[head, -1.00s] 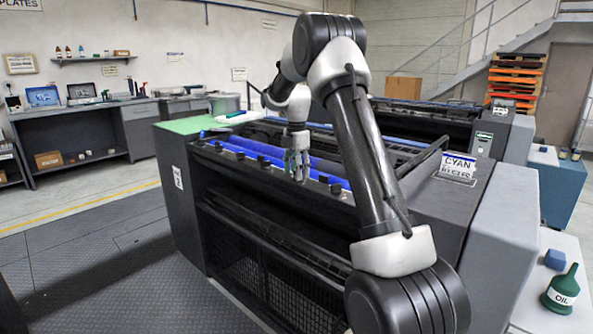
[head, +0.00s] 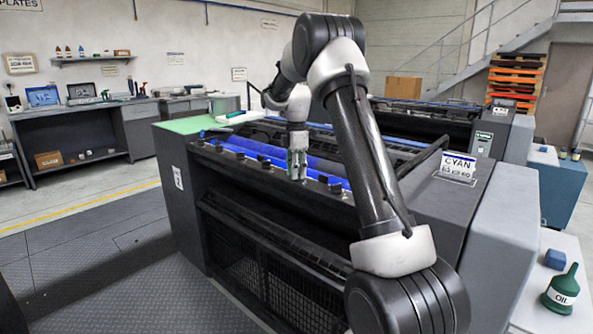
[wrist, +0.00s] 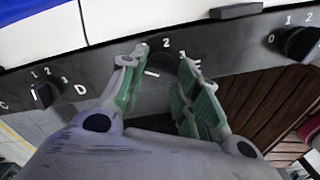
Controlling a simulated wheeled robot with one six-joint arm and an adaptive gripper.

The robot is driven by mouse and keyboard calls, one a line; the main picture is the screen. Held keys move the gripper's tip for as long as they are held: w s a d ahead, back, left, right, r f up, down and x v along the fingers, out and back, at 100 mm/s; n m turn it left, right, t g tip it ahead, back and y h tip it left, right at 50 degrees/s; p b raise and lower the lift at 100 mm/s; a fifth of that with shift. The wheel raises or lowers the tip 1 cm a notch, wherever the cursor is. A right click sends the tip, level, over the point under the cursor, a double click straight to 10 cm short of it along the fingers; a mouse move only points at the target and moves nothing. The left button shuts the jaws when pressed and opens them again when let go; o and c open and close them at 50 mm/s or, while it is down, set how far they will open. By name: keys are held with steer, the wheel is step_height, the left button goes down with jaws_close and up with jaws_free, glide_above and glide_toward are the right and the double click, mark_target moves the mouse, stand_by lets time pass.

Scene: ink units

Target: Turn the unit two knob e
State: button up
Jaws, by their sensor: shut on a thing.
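A dark round knob (wrist: 163,72) sits on the dark front rail (wrist: 225,85), between the two green-padded fingers of my gripper (wrist: 160,88) in the wrist view. My gripper is shut on it, and the fingers hide much of its sides. A white mark shows on the knob, and a "2" is printed above it. A "D" is printed to its left; I cannot read a letter for certain on its right. In the head view my gripper (head: 297,165) is down at the rail of the press marked CYAN (head: 458,168), and the held knob is hidden.
Other knobs stand on both sides, a left one (wrist: 45,95) and a right one (wrist: 300,43) in the wrist view. Blue rollers (head: 250,148) lie behind the rail. An oil can (head: 562,292) and a blue block (head: 555,259) stand at right.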

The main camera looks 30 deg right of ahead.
steer(key=m, duration=0.7)
steer(key=shift+w, duration=0.15)
steer(key=m, duration=0.6)
steer(key=shift+d+m, duration=0.15)
steer(key=shift+m, duration=0.15)
steer(key=m, duration=0.7)
steer(key=shift+d, duration=0.15)
steer(key=m, duration=0.6)
steer(key=shift+m, duration=0.4)
steer(key=o, duration=1)
steer(key=shift+r, duration=0.1)
